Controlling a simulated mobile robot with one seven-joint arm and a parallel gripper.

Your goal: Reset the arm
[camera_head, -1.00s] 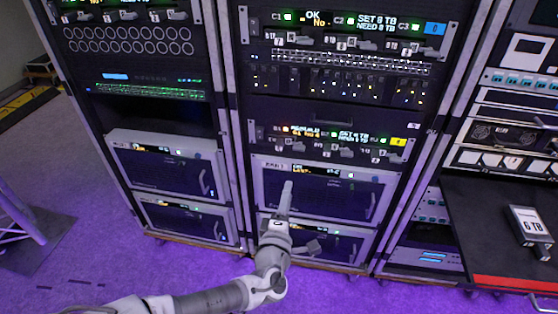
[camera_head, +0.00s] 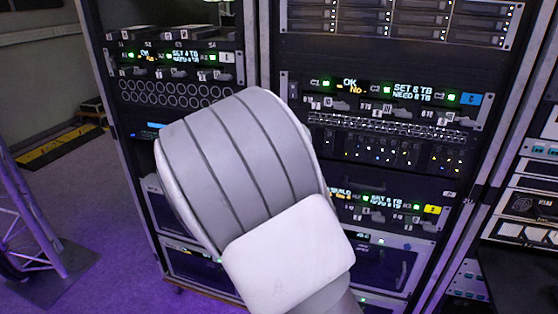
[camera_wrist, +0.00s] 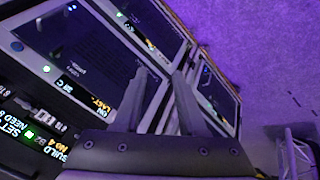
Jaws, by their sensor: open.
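In the wrist view my gripper (camera_wrist: 160,95) shows with its two dark fingers apart and nothing between them. It hangs in front of the rack's lower units, and the picture there is tilted on its side. In the head view my arm's large grey and white link fills the centre and hides the gripper. That link covers much of the middle rack's lower left part and part of the left rack.
Equipment racks stand ahead, with a display panel marked C1 to C3 (camera_head: 385,95) and a lower panel (camera_head: 385,205) on the middle one. A truss stand (camera_head: 40,235) is at the left on purple floor (camera_head: 110,270). A black shelf (camera_head: 525,262) juts out at the right.

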